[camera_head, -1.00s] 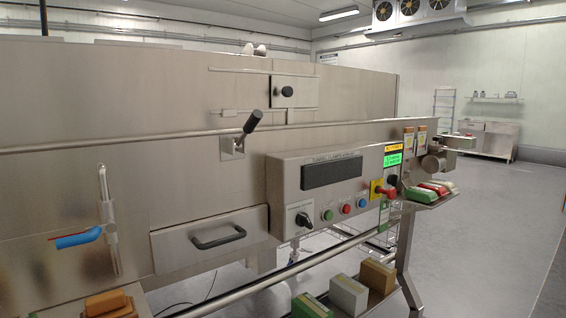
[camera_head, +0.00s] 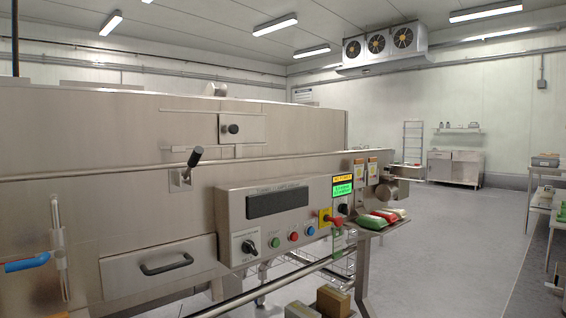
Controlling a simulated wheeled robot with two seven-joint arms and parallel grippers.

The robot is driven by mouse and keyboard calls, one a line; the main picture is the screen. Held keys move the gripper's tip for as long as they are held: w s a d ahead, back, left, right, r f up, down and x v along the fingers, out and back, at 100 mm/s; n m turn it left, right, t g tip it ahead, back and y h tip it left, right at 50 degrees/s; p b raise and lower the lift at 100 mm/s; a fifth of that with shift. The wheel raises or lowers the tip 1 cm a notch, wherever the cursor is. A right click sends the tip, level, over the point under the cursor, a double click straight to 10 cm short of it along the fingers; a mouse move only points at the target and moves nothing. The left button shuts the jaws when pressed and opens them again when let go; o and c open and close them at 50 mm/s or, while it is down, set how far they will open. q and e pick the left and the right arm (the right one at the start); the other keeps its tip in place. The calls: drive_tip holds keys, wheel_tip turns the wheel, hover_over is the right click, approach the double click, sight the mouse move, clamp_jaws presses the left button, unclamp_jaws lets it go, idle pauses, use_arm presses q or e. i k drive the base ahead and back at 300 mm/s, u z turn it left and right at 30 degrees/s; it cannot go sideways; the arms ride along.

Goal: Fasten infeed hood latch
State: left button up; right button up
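The long steel tunnel machine fills the left half of the head view. A lever latch with a black grip (camera_head: 195,157) sits on the hood's front, its handle tilted up to the right from a small steel bracket (camera_head: 181,180). Above it, a small steel plate with a black knob (camera_head: 230,129) is mounted on the hood panel. I cannot tell for sure which of these is the infeed hood latch, nor whether it is engaged. Neither of my grippers is in view.
The control box (camera_head: 265,218) with buttons and a lit green display juts out below the lever. A drawer with a black handle (camera_head: 166,264) and a blue-handled valve (camera_head: 27,262) are at left. A tray holds coloured packs (camera_head: 380,218). Grey floor (camera_head: 450,250) is open at right.

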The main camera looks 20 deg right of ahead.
sight(197, 152)
drive_tip(key=z, duration=1)
drive_tip(key=i, duration=1.55)
drive_tip(key=z, duration=0.4)
drive_tip(key=k, duration=1)
drive_tip(key=u, duration=1.35)
